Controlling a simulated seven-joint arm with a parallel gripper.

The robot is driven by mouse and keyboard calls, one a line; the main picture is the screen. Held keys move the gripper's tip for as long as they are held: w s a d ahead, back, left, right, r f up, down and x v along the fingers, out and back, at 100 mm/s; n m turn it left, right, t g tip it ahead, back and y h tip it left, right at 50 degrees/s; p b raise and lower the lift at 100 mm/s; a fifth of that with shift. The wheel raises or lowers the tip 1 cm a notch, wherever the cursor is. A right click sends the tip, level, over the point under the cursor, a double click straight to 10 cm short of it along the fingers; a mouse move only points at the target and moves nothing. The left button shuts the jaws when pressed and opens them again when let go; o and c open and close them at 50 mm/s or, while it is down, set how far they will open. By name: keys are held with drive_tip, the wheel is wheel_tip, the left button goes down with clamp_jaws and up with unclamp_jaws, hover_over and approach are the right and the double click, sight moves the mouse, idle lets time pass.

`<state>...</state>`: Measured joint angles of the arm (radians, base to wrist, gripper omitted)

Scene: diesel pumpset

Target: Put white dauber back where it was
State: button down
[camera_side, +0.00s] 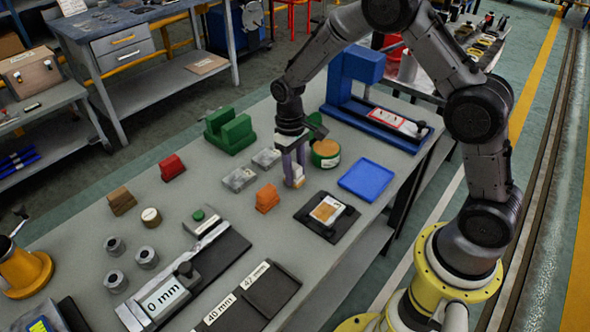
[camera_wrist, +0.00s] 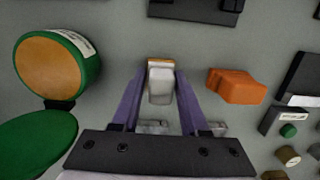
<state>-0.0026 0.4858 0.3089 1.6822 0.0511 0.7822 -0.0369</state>
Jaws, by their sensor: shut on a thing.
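The white dauber (camera_wrist: 160,84) is between my gripper's purple fingers (camera_wrist: 160,92) in the wrist view, with a tan or orange strip at its far end. In the side view my gripper (camera_side: 294,162) points down over the bench and is shut on the dauber (camera_side: 297,182), whose lower end is at or just above the bench top; I cannot tell whether it touches. A round green tin with a tan face (camera_side: 325,154) stands right beside my gripper; the wrist view shows it at left (camera_wrist: 57,66), with a green disc, perhaps its lid (camera_wrist: 38,140), beside it.
An orange block (camera_side: 267,198) stands left of my gripper, with grey metal blocks (camera_side: 240,179) behind. A black pad with a label (camera_side: 327,215) lies in front, and a blue tray (camera_side: 366,180) to the right. A blue stand (camera_side: 352,82) rises behind. Narrow bare bench lies between them.

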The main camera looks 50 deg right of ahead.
drive_tip(key=shift+f, duration=0.1)
drive_tip(key=shift+c, duration=2.1)
unclamp_jaws()
drive_tip(key=r, duration=0.3)
drive_tip(key=w+r, duration=0.1)
drive_tip(key=r, duration=0.7)
drive_tip(key=shift+w+d+r, duration=0.15)
drive_tip(key=shift+w+d, duration=0.05)
drive_tip(key=s+r+t, duration=0.3)
drive_tip(key=s+r, duration=0.9)
drive_tip(key=s+t, duration=0.4)
drive_tip(key=s, duration=1)
drive_tip(key=shift+s+d, duration=0.2)
drive_tip(key=shift+d, duration=0.05)
